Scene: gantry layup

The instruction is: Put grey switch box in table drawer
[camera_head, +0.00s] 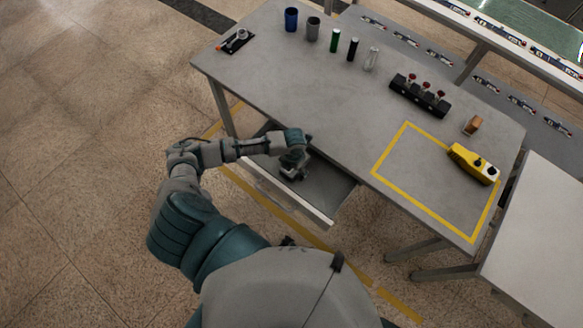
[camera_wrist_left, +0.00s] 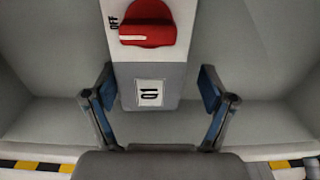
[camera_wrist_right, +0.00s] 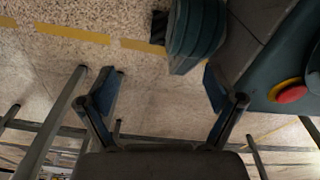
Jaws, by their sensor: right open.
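The grey switch box (camera_wrist_left: 150,75) shows in the left wrist view, with a red knob marked OFF and a label on its lower end. It lies in the open table drawer (camera_head: 332,192), against the drawer's grey floor. My left gripper (camera_head: 294,172) is down in the drawer and hides most of the box in the head view. In the left wrist view its fingers (camera_wrist_left: 158,93) stand open on both sides of the box's lower end, with a gap on each side. My right gripper (camera_wrist_right: 160,90) is open and empty above the floor, outside the head view.
On the grey table (camera_head: 300,80) stand a blue cup (camera_head: 291,19), a grey cup (camera_head: 313,29), several small cylinders, a black rack (camera_head: 420,96), a brown block (camera_head: 473,125) and a yellow control box (camera_head: 473,163). The drawer's right part is empty. A second table (camera_head: 540,235) stands at right.

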